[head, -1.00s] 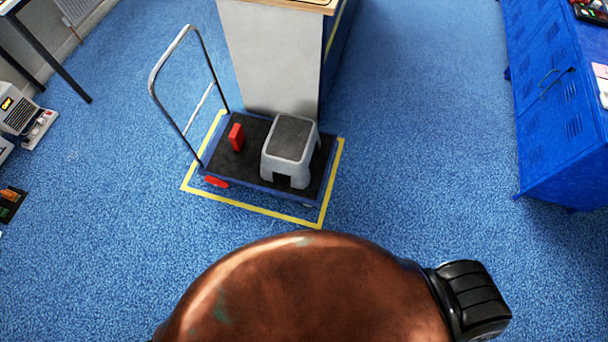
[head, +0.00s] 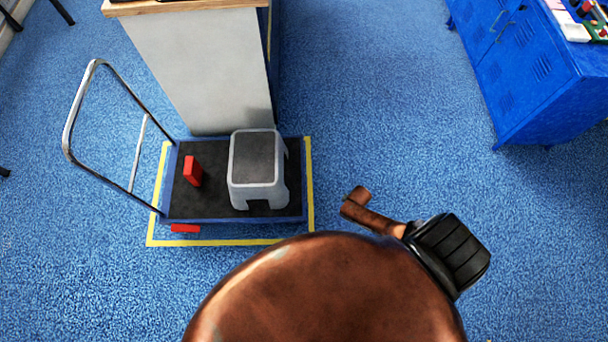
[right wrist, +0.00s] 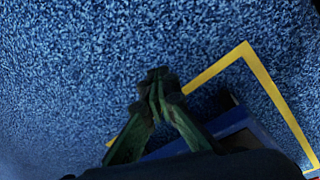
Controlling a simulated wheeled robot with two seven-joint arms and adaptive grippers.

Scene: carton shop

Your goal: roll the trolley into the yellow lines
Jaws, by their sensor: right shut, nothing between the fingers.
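The trolley (head: 215,203) has a black deck with blue edges and a bent metal handle (head: 68,125) at its left end. In the head view its deck lies within the yellow lines (head: 225,242), with floor showing between its front edge and the front line. Its right edge is close to the right line; the handle leans out over the left side. My left gripper is out of view.
A grey step stool (head: 256,160) and a red object (head: 192,171) stand on the deck. A white-sided counter (head: 205,75) is right behind the trolley. A blue locker cabinet (head: 530,75) stands at the right. Blue carpet between counter and cabinet is clear.

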